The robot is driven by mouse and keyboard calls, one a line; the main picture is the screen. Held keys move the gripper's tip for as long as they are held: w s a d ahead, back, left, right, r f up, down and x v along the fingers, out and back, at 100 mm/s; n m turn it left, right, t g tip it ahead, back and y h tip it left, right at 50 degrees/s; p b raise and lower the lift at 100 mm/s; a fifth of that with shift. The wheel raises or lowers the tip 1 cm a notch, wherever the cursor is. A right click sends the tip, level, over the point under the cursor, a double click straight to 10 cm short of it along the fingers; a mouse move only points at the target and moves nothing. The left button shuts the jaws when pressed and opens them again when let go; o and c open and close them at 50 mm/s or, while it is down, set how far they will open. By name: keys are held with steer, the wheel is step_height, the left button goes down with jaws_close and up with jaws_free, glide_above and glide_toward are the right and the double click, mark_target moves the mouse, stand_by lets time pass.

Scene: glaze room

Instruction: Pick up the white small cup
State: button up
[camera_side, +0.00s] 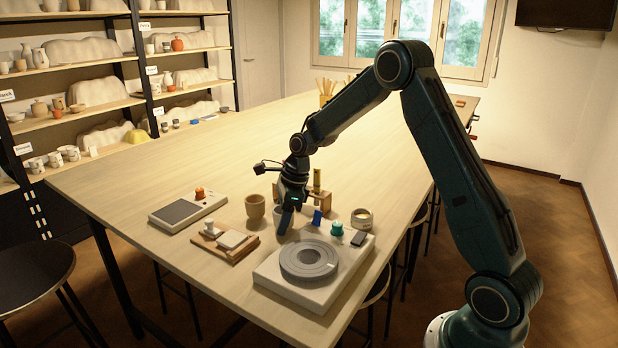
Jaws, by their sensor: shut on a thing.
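My gripper (286,226) points down over the work table, just behind the grey round turntable plate. It is shut on a pale small cup (301,216), which looks like the white small cup. The fingers hide much of the cup, and I cannot tell whether its base touches the table. A tan cup (255,206) stands upright just left of my gripper, apart from it.
The turntable (308,261) on its pale base lies in front. A wooden board (211,246) and a flat device (180,212) lie left.

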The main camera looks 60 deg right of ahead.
steer(key=shift+r, duration=0.1)
step_height(320, 180, up, 20)
stand_by(0.9)
stand_by(0.5)
